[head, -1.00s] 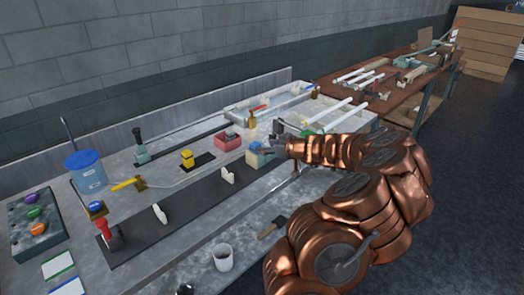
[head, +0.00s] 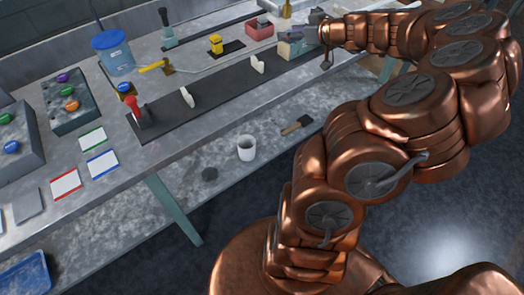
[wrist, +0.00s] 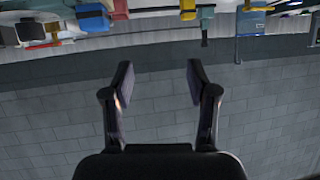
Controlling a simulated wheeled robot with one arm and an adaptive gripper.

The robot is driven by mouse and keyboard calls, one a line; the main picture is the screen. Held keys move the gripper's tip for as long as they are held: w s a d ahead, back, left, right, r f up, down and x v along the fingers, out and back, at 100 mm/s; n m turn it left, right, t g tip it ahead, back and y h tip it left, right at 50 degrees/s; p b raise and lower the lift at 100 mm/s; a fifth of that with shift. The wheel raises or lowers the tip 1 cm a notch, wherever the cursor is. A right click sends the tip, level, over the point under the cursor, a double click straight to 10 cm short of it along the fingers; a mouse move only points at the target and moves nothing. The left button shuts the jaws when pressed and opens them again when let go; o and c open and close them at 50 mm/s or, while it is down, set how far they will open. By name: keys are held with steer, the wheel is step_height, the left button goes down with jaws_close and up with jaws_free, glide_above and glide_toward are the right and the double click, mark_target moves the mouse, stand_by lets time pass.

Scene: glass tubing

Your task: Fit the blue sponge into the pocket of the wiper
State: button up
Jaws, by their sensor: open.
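My gripper (head: 314,30) is at the back right of the bench in the head view. In the wrist view my gripper (wrist: 160,85) has its two fingers wide apart with nothing between them. I cannot tell whether this is the blue sponge or part of the wiper. I cannot make out the wiper's pocket in either view.
Two white upright pieces stand on the dark strip (head: 215,90). A white cup (head: 246,148) is on the lower shelf.

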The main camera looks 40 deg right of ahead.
steer(key=w+a+r+n+g+y, duration=0.1)
steer(key=a+g+y, duration=0.1)
steer(key=a, duration=0.9)
steer(key=a+r+n+g+y, duration=0.2)
steer(key=a+y, duration=0.1)
steer(key=a, duration=0.8)
steer(key=s+a+f+g, duration=0.2)
steer(key=s+a+g, duration=0.45)
steer(key=a, duration=0.75)
steer(key=s+f+m+g+h, duration=0.2)
steer(key=s+h, duration=0.1)
steer(key=s, duration=0.9)
steer(key=s+f+m+g+h, duration=0.1)
steer(key=s+f+g+h, duration=0.1)
steer(key=s, duration=1.1)
steer(key=shift+s+f+m+h, duration=0.15)
steer(key=shift+f+m+h, duration=0.25)
steer(key=shift+f+h, duration=0.4)
steer(key=shift+r, duration=0.1)
steer(key=shift+c, duration=0.4)
